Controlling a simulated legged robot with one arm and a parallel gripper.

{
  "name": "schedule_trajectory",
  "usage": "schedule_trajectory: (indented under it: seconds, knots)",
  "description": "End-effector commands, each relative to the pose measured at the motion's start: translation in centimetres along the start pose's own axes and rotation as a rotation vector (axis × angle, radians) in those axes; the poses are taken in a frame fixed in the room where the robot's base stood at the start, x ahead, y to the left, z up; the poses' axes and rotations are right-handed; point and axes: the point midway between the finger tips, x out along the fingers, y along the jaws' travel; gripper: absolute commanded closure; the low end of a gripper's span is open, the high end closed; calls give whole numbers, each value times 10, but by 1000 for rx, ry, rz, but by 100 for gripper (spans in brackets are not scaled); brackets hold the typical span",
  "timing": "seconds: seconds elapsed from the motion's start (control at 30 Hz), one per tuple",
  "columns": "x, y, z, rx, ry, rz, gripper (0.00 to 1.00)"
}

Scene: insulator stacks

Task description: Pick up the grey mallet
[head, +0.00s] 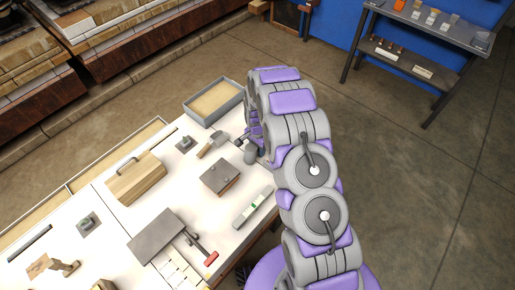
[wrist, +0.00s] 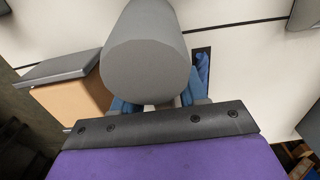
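In the wrist view the grey head (wrist: 148,50) fills the upper middle, very close to the camera. The blue fingers of my gripper (wrist: 160,103) show on either side of the head's lower edge. The head covers most of the space between the fingers. The mallet's handle is not clearly visible, and I cannot tell whether the fingers press on it.
A grey tray with a tan inside (head: 213,102) lies just beyond my gripper. A wooden toolbox (head: 135,178) is farther left. Open floor lies to the right.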

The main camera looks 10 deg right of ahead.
Motion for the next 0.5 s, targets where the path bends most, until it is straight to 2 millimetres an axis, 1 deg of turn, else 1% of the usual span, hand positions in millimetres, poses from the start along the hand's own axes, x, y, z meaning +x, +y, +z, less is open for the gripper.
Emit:
schedule_trajectory:
  seconds: [0.03, 0.07, 0.4, 0.43, 0.5]
  knots:
    - [0, 0, 0, 0, 0, 0, 63]
    - [0, 0, 0, 0, 0, 0, 66]
    - [0, 0, 0, 0, 0, 0, 98]
    - [0, 0, 0, 0, 0, 0, 100]
    - [0, 0, 0, 0, 0, 0, 100]
